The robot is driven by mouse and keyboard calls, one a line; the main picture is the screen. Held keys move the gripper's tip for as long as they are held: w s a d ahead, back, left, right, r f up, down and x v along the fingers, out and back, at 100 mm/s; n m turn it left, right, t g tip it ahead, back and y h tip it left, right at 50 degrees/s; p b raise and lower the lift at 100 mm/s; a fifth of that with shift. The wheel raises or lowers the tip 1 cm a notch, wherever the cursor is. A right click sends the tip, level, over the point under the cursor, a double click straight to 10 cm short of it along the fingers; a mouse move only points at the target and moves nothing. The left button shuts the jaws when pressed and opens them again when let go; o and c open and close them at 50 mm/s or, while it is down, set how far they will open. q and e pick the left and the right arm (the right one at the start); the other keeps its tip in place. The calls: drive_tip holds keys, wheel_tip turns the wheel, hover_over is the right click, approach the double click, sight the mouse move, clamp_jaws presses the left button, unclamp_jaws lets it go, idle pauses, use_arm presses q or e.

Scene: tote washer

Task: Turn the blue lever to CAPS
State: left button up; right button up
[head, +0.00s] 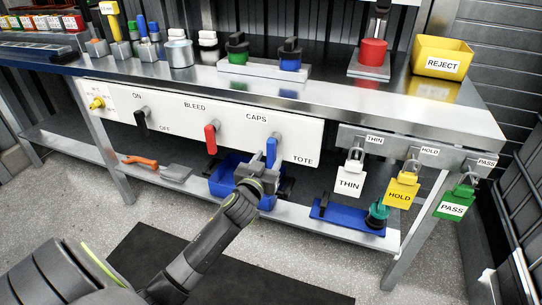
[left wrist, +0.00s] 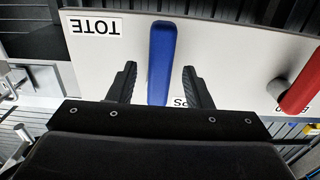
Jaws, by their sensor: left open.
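The blue lever (head: 271,152) is on the white panel (head: 225,112) under the bench top, its handle pointing down from its pivot. The CAPS label (head: 256,118) is above and left of it; the TOTE label (head: 302,160) is lower right, level with the handle. My left gripper (head: 267,168) is at the handle's lower part. In the left wrist view, the open fingers (left wrist: 160,80) stand on either side of the blue lever (left wrist: 162,50), with a visible gap on each side. The gripper partly hides the CAPS label there. My right gripper is not in view.
A red lever (head: 211,138) and a black lever (head: 141,119) are on the same panel to the left. A blue bin (head: 222,183) is on the shelf behind my gripper. THIN (head: 348,182), HOLD (head: 400,194) and PASS (head: 454,208) tags hang at the right.

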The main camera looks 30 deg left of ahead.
use_arm(q)
drive_tip(key=shift+x, duration=1.35)
drive_tip(key=shift+c, duration=0.2)
clamp_jaws()
